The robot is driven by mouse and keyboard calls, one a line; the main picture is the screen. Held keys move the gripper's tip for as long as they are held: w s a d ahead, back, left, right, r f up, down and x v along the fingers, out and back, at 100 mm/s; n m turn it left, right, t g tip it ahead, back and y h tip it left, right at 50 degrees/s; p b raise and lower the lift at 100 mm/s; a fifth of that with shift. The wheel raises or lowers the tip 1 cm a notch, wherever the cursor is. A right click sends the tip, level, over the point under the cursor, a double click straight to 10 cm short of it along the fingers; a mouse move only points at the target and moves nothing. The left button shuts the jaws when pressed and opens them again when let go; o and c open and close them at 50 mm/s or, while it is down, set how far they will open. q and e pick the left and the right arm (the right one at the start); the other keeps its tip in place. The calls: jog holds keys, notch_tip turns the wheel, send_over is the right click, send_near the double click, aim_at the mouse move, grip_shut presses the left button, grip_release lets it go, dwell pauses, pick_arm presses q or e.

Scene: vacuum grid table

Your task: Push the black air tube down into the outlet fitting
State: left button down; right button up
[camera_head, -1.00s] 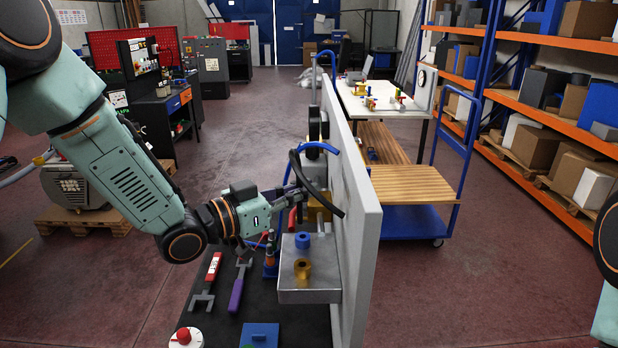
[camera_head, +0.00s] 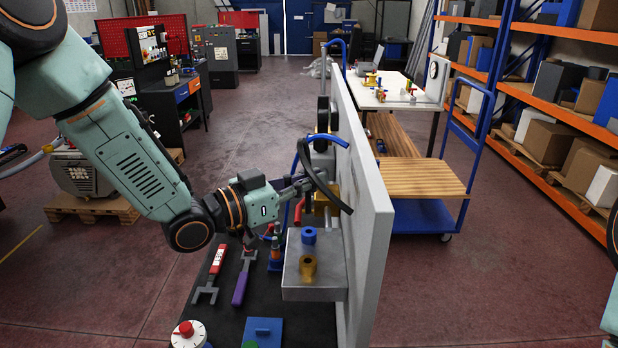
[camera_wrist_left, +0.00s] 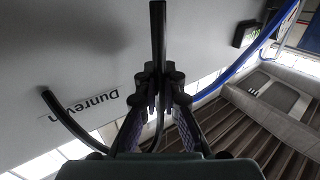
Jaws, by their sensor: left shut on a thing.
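My left gripper (camera_head: 302,184) is shut on the black air tube (camera_head: 318,178), beside the upright grey panel (camera_head: 362,210). The tube arches above the gripper, and its free end hangs down to the right in front of the panel. In the left wrist view the tube (camera_wrist_left: 158,35) runs up from between the fingertips (camera_wrist_left: 160,85), and a loose curved end shows at the left (camera_wrist_left: 62,115). A brass fitting body (camera_head: 321,203) sits behind the fingers, partly hidden. I cannot tell which part is the outlet fitting or whether the tube touches it. My right gripper is out of view.
A grey metal shelf (camera_head: 314,276) on the panel carries a blue ring (camera_head: 309,235) and a brass piece (camera_head: 308,267). A purple-handled wrench (camera_head: 241,285) and a red-handled wrench (camera_head: 216,262) lie on the dark bench.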

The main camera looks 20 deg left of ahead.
aim_at(306, 198)
pick_arm(q)
jog(key=shift+f+b, duration=1.25)
jog(key=shift+f, duration=0.45)
jog(key=shift+w+d+f, duration=0.1)
jog(key=shift+w+f, duration=0.05)
jog(key=shift+w, duration=0.25)
jog(key=shift+s, duration=0.5)
jog(key=shift+w, duration=0.3)
